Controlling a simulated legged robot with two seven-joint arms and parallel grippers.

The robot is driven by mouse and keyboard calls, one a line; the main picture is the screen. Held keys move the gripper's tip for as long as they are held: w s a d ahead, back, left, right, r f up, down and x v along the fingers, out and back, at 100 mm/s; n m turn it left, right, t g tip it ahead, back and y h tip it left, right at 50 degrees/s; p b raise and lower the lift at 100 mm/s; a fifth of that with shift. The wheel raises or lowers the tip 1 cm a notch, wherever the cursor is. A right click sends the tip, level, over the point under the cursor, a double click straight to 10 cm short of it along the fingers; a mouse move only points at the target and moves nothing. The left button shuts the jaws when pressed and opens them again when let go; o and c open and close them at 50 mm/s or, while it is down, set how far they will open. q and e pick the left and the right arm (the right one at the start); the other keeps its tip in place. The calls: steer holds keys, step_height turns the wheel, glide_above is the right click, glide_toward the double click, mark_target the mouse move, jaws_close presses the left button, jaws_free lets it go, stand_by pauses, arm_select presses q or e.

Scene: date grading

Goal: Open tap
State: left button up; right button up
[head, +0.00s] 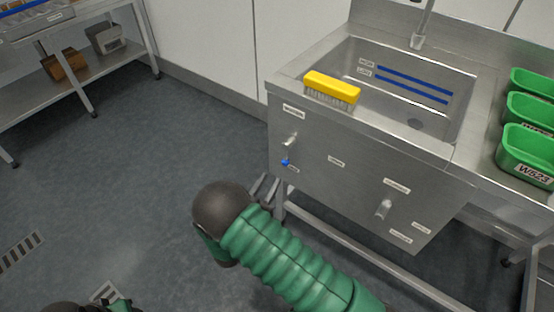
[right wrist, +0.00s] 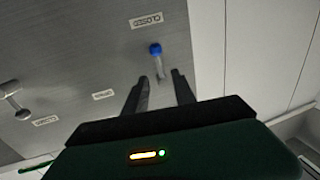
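A metal sink unit (head: 345,205) has a tap lever (head: 289,143) with a blue tip on the left of its front panel. In the right wrist view the blue tip (right wrist: 155,48) shows just beyond my fingers, with a label reading "CLOSED" (right wrist: 146,20) near it. My right gripper (head: 265,189) is in front of the panel, just below and left of the lever. In the right wrist view my right gripper (right wrist: 162,88) has its fingers apart, with nothing clearly held. Only a dark and green piece of my left arm shows at the bottom left; its gripper is out of view.
A second lever (head: 383,208) is on the panel's right, and it also shows in the right wrist view (right wrist: 12,90). A yellow brush (head: 332,86) lies at the basin (head: 455,75). Green bins (head: 526,153) stand at right. Open floor lies left; a shelf (head: 100,62) stands behind.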

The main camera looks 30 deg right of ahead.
mark_target(285, 158)
steer(key=b+x, duration=0.1)
steer(key=x, duration=0.9)
steer(key=shift+s+d+f+b, duration=0.1)
steer(key=shift+d+f+b, duration=0.1)
steer(key=shift+b, duration=0.2)
steer(key=shift+w+d+r, duration=0.1)
steer(key=shift+w+d, duration=0.1)
steer(key=shift+w, duration=0.1)
jaws_close()
stand_by(0.3)
